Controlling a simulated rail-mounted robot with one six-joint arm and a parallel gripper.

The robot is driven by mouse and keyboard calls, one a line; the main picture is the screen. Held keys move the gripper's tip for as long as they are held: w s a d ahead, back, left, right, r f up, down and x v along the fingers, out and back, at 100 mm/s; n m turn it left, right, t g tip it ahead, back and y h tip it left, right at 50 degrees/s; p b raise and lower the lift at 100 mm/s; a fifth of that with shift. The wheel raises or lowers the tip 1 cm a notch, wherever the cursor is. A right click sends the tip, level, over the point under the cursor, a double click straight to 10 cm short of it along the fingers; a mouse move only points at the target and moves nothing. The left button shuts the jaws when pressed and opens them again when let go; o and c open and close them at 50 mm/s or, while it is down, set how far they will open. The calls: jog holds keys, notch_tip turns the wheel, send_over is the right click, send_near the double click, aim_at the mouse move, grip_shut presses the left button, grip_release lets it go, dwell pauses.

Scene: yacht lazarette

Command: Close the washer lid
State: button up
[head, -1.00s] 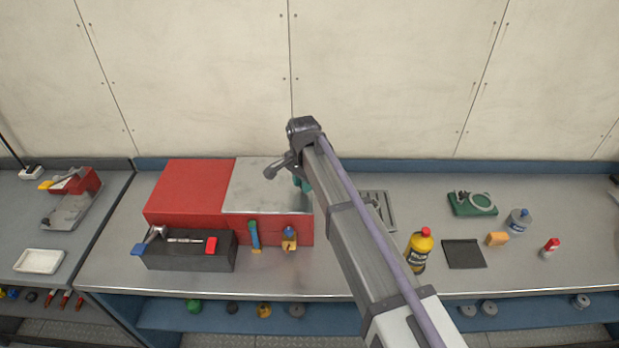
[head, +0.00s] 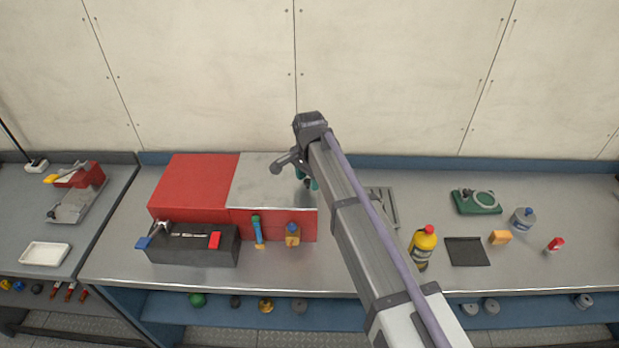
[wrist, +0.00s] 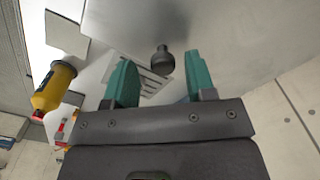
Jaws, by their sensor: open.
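The washer looks to be the red box (head: 190,185) on the bench, with a bare metal lid panel (head: 262,178) over its right part. The panel looks roughly flat in the head view; I cannot tell whether it is fully seated. My gripper (head: 305,180) is at the panel's right edge, partly hidden by my arm. In the wrist view my gripper (wrist: 160,80) is open, its two teal fingers apart with nothing held. A dark round knob (wrist: 162,60) shows between and beyond the fingers, by the large grey panel (wrist: 215,35). Contact is not clear.
Right of my arm are a yellow bottle (head: 422,248), a black pad (head: 467,252), an orange block (head: 500,237) and a green device (head: 476,202). The wall is close behind.

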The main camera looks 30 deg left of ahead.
notch_tip(320, 180, up, 11)
jog(key=p, duration=1)
jog(key=shift+f, duration=0.2)
jog(key=s+d+f+n+b, duration=0.1)
jog(key=s+d+f+b, duration=0.3)
jog(key=d, duration=1.2)
jog(key=s+d+f+n+b, duration=0.1)
jog(key=s+d+f+b, duration=0.2)
jog(key=d, duration=1.3)
jog(key=s+d+f+n+b, duration=0.2)
jog(key=s+d+f+b, duration=0.2)
jog(key=d, duration=1.2)
jog(key=shift+s+f+b, duration=0.3)
jog(key=shift+s+f, duration=0.1)
jog(key=shift+s, duration=0.45)
